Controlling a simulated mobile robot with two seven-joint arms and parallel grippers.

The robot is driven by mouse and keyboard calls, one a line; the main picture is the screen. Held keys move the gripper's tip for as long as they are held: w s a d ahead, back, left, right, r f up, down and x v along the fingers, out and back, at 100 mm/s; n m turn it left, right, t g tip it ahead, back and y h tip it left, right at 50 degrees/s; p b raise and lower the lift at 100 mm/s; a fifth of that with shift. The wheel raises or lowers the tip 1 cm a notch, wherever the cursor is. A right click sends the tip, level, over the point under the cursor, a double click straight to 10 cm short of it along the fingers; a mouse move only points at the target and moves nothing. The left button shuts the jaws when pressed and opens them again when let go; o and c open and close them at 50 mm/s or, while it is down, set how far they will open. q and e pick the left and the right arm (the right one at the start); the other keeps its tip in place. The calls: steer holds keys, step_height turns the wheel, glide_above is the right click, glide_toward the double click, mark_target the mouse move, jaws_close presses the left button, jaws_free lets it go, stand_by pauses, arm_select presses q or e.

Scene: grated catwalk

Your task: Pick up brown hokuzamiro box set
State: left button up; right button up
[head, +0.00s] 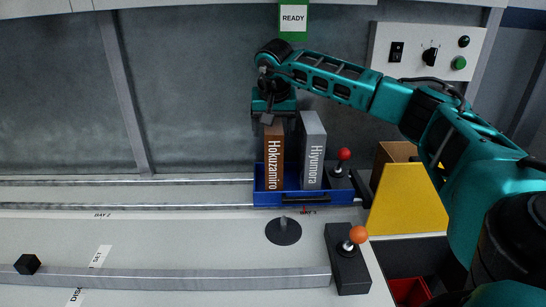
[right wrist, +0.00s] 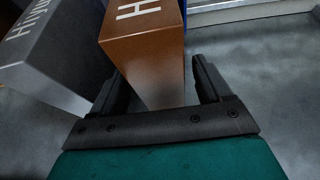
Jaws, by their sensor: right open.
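The brown Hokuzamiro box set (head: 273,160) stands upright in a blue tray (head: 291,198), left of the grey Hiyumora box (head: 312,150). My right gripper (head: 268,119) is above the brown box, at its top end. In the right wrist view the brown box (right wrist: 146,50) lies between the two open fingers of the gripper (right wrist: 160,85). The left finger is close to the grey box (right wrist: 62,50). Whether the fingers touch the brown box I cannot tell. My left gripper is not in view.
Right of the tray stand a red-knobbed joystick (head: 343,156) and a yellow panel (head: 405,200). An orange-knobbed joystick (head: 357,236) and a dark round disc (head: 283,231) are in front. A small black cube (head: 27,264) lies far left. The rails' left stretch is clear.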

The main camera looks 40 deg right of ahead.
steer(key=shift+f+p, duration=0.25)
steer(key=shift+p, duration=0.05)
stand_by(0.6)
steer(key=shift+c, duration=0.3)
jaws_close()
stand_by(0.3)
steer(key=shift+r, duration=0.1)
